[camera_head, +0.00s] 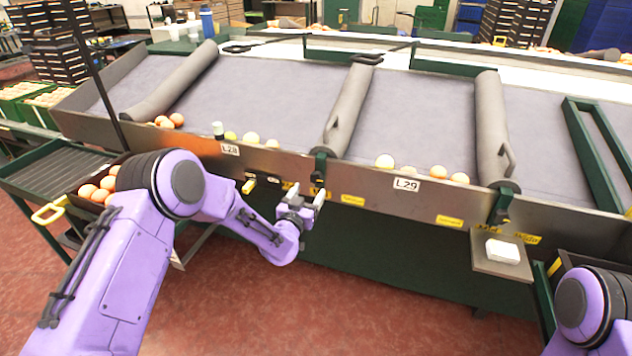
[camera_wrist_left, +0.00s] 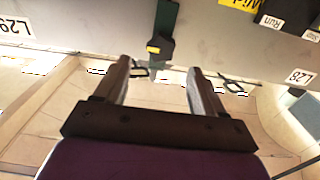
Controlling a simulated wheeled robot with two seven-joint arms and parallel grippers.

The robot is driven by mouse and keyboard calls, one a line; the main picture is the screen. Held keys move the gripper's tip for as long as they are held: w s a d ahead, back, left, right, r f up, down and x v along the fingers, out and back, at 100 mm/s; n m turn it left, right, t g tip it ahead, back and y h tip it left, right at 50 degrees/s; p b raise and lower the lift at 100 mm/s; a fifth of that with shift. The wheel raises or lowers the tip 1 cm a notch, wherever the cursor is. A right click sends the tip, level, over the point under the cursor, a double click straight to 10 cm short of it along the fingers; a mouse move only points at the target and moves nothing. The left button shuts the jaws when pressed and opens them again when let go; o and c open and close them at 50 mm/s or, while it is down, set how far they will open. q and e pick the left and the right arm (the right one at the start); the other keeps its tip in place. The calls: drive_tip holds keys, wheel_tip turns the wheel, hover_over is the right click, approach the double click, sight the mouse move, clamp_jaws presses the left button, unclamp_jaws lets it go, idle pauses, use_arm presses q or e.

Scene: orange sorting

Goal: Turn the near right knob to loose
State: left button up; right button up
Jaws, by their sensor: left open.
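A dark green clamp with a knob (camera_head: 318,178) sits on the front rail between the L28 and L29 labels, under the end of the middle grey divider. A similar clamp with a knob (camera_head: 502,206) sits further right, under the right divider. My left gripper (camera_head: 306,194) is open and empty, just in front of and below the first clamp. In the left wrist view, that dark clamp with a yellow piece (camera_wrist_left: 160,45) lies ahead, between and beyond the fingertips (camera_wrist_left: 157,72), with no visible contact. Knob settings are too small to read. My right gripper is out of view.
The sloping belt (camera_head: 265,90) holds oranges and paler fruit along its front rail (camera_head: 375,180). A crate of oranges (camera_head: 88,193) stands left, near my left arm. The red floor is open in front.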

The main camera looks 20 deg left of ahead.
sight(317, 180)
use_arm(q)
drive_tip(key=w, duration=0.7)
drive_tip(key=shift+d+f, duration=0.1)
drive_tip(key=c, duration=1.1)
